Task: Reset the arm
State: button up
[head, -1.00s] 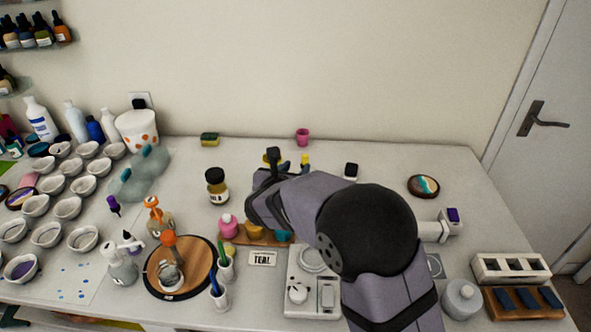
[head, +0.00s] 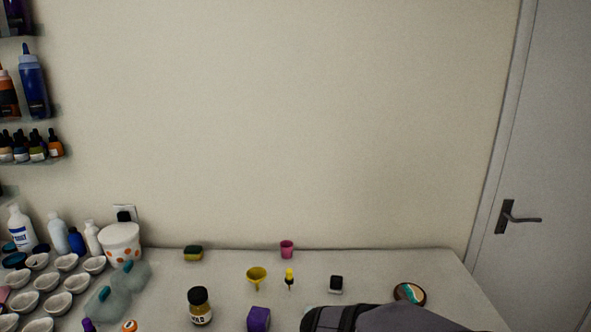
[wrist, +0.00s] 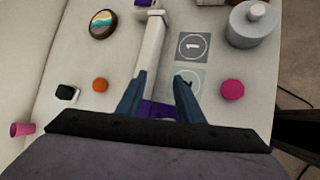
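My gripper shows in the wrist view (wrist: 160,92) with its two blue-grey fingers apart and a gap between the tips. I see nothing clamped at the tips. A purple thing (wrist: 154,110) shows between the fingers lower down, partly hidden; I cannot tell how far below them it is. In the head view, only a dark and purple-grey part of my arm (head: 390,318) shows at the bottom edge. The gripper's fingers are out of that view. A purple block (head: 259,319) shows left of my arm, cut by the picture's bottom edge.
A labelled jar (head: 200,306) is nearer. Several white cups stand left. The wrist view shows a white bar (wrist: 152,48) and grey bottle (wrist: 254,25).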

jog(key=s+f+m+g, duration=0.1)
jog(key=s+m, duration=0.1)
jog(key=s, duration=0.1)
jog(key=s+d+m+g+y, duration=0.1)
jog(key=s+m, duration=0.2)
jog(key=s, duration=0.1)
jog(key=s+f+m+g+y, duration=0.1)
jog(key=s+m, duration=0.2)
jog(key=s, duration=0.1)
jog(key=shift+s+d+f+g+p, duration=0.1)
jog(key=shift+d+f+g+p, duration=0.2)
jog(key=shift+g+p, duration=0.1)
jog(key=s+m, duration=0.1)
jog(key=s+a+m+y, duration=0.1)
jog(key=s+m, duration=0.1)
jog(key=s+f+m+g+y, duration=0.1)
jog(key=shift+s+a, duration=0.2)
jog(key=shift+a, duration=0.1)
jog(key=s+a+m+y, duration=0.1)
jog(key=m, duration=0.1)
jog(key=f+m, duration=0.1)
jog(key=shift+s+a+m+y, duration=0.35)
jog(key=shift+m+y, duration=0.05)
jog(key=shift+w+a+f+m+y, duration=0.15)
jog(key=shift+a+m+y, duration=0.1)
jog(key=shift+m, duration=0.25)
jog(key=shift+w+a+f+m+y, duration=0.15)
jog(key=shift+a+m, duration=0.1)
jog(key=shift+m, duration=0.25)
